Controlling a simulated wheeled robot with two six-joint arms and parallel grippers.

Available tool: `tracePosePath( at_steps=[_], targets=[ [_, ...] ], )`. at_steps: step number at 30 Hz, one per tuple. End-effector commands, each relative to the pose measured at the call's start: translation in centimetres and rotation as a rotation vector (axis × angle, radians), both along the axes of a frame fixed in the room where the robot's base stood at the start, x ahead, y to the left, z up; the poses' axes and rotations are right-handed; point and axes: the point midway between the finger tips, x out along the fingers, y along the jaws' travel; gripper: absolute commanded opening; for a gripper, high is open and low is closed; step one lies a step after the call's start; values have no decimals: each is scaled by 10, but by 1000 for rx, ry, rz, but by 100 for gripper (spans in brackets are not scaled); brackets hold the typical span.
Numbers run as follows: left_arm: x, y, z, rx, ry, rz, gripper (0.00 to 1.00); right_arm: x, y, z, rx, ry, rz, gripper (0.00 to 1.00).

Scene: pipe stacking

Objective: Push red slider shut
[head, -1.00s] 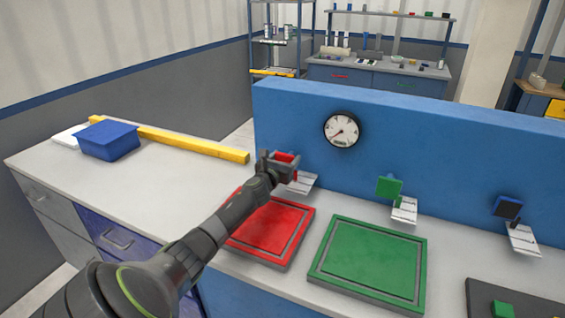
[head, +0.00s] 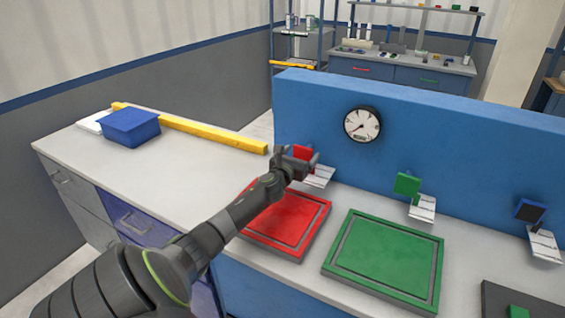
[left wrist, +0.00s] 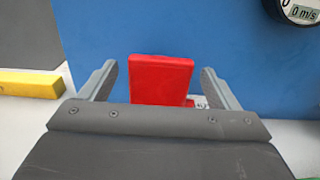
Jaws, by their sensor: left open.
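The red slider (head: 304,153) is an upright red block at the blue wall, above a slotted metal plate (head: 319,177). In the left wrist view the red slider (left wrist: 160,80) stands between and just beyond my two fingers, with gaps on both sides. My left gripper (head: 299,161) is open around or just in front of it; I cannot tell whether it touches. The left gripper also shows in the left wrist view (left wrist: 164,88). My right gripper is not in view.
A blue wall (head: 440,145) with a round gauge (head: 362,125) rises behind. Green (head: 407,184) and blue (head: 530,209) sliders stand to the right. Red (head: 290,222) and green (head: 385,258) trays lie in front. A blue bin (head: 131,128) and yellow bar (head: 205,135) are at left.

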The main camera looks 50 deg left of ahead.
Motion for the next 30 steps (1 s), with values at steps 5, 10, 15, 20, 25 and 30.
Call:
tracePosePath(
  at_steps=[5,10,15,20,25,30],
  targets=[
    [-28,-9,0,2,2,-2,84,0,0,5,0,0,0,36],
    [-55,-17,-1,0,2,-1,84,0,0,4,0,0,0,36],
    [-83,-26,-2,0,2,-2,84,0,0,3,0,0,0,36],
    [-109,-35,-1,2,2,-2,84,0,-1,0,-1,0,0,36],
    [-130,-41,-1,0,2,-1,84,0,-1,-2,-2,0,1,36],
    [-141,-45,0,0,1,-1,84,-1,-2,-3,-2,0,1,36]
  ],
)
